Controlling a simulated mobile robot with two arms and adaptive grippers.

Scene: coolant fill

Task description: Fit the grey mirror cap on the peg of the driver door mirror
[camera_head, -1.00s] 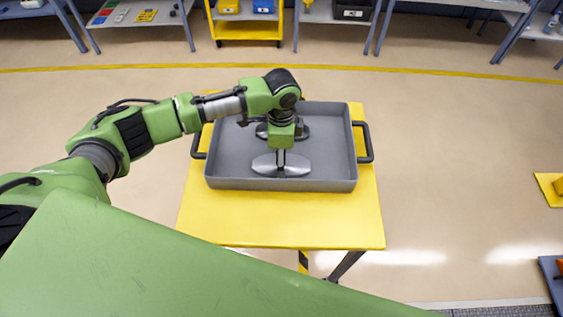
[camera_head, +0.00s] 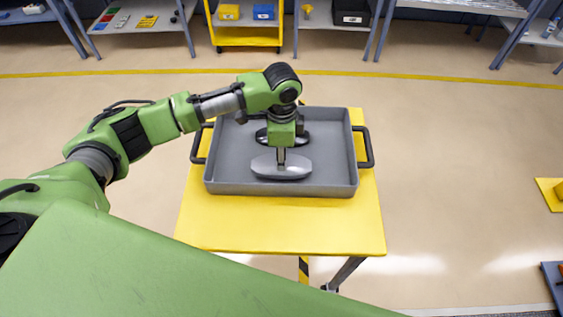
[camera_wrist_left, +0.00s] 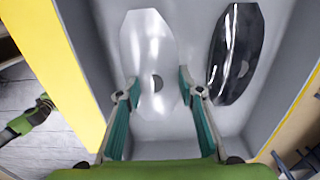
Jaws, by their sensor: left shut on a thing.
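The grey mirror cap (camera_head: 296,166) is a light, glossy oval shell at the near side of the grey tray (camera_head: 225,184). My left gripper (camera_head: 281,162) comes down from above and is shut on the cap.
The tray stands on a yellow-topped table (camera_head: 280,228), with a black handle (camera_head: 364,147) at each end. A yellow cart (camera_head: 248,38) and shelves with bins stand along the back.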

